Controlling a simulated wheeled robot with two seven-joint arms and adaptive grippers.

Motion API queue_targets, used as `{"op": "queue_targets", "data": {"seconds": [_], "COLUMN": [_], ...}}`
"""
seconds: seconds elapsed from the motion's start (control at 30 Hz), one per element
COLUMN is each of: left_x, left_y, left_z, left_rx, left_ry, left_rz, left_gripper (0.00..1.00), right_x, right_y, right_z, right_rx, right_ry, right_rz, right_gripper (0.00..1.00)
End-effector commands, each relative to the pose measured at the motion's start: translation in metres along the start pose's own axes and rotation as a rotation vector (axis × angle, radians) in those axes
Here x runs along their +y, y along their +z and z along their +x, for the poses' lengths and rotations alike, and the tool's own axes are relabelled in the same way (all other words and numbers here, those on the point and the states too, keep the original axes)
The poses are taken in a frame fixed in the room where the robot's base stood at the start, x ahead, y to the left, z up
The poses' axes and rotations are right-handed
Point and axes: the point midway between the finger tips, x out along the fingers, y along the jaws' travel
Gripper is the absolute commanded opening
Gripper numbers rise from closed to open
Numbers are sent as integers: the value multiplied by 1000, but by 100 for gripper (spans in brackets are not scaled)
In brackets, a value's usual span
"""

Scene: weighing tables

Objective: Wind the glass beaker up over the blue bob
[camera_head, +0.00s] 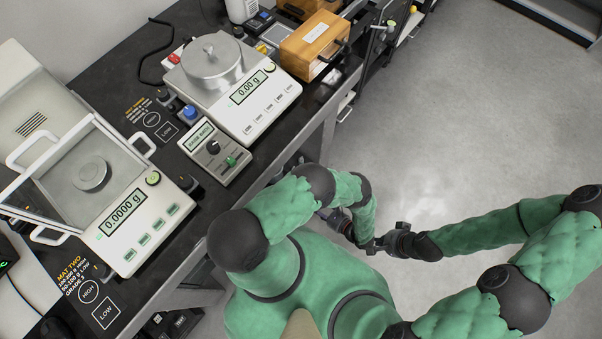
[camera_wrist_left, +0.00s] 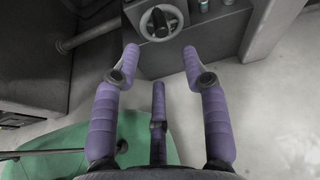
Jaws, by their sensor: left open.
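I do not make out a glass beaker in either view. A small blue knob-like piece (camera_head: 189,112) stands on the dark table between the two balances; I cannot tell whether it is the blue bob. In the left wrist view a pale handwheel (camera_wrist_left: 161,22) with a dark hub sits on a dark box front. My left gripper (camera_wrist_left: 160,62) is open and empty, its purple fingers spread below the wheel and apart from it. My right gripper (camera_head: 372,246) hangs over the floor beside the table, small and dark; its fingers are unclear.
Grey floor (camera_head: 470,110) to the right is free.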

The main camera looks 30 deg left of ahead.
Motion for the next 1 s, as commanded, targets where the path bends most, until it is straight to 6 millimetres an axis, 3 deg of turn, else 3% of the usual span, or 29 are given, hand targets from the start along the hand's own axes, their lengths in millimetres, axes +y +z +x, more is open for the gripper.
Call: {"op": "queue_targets", "data": {"seconds": [0.6,0.8,1.0], "left_x": [2,1,0], "left_y": [-1,-1,0], "left_z": [83,100,105], "left_rx": [1,2,2], "left_ry": [8,7,4], "left_rz": [-1,0,0], "left_gripper": [45,45,45], "right_x": [7,8,8], "right_y": [-1,-1,-1], "right_z": [19,23,23], "right_rx": [0,0,0], "right_ry": [0,0,0], "right_rz": [0,0,0], "right_gripper": [0,0,0]}}
